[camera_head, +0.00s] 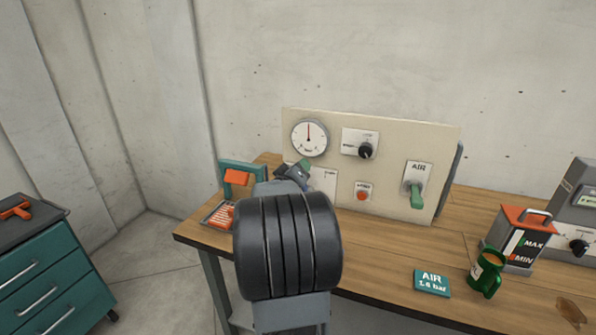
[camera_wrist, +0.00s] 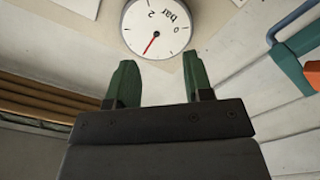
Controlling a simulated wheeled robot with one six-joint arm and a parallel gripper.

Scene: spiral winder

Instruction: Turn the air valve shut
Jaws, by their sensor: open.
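The air valve (camera_head: 416,194) is a green lever on a white plate marked AIR, at the right side of the upright cream panel (camera_head: 285,126). Its lever hangs downward. My gripper (camera_head: 304,167) is in front of the panel's left part, below the gauge and well left of the valve, touching nothing that I can see. In the wrist view my gripper (camera_wrist: 160,82) shows two green fingers apart with nothing between them. The valve is not in the wrist view. My arm hides part of the bench in the head view.
The round gauge (camera_head: 309,138) also shows in the wrist view (camera_wrist: 157,27). A black knob (camera_head: 366,151) and red button (camera_head: 362,195) sit between gripper and valve.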

